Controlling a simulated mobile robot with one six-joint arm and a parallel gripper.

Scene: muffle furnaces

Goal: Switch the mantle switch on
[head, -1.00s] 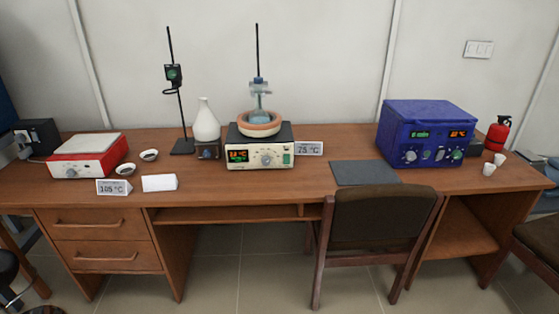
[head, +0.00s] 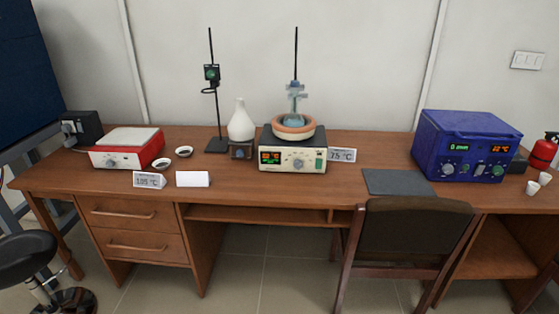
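A cream-fronted heating unit (head: 291,159) stands on the desk near the middle, with a lit display (head: 270,157), a central knob (head: 299,164) and a green switch-like part (head: 320,161) at the right of its front. A terracotta-coloured round bowl (head: 293,132) sits on top of it, holding a bluish glass vessel (head: 295,106) at a stand rod. I cannot tell which part is labelled as the mantle switch, nor the green part's position. My gripper is not in view.
A red and white hotplate (head: 126,148), a white flask (head: 241,120) on a small dark box and a blue furnace (head: 467,146) stand on the desk (head: 230,185). A chair (head: 408,245) stands in front at right; a black stool (head: 28,256) is at left.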

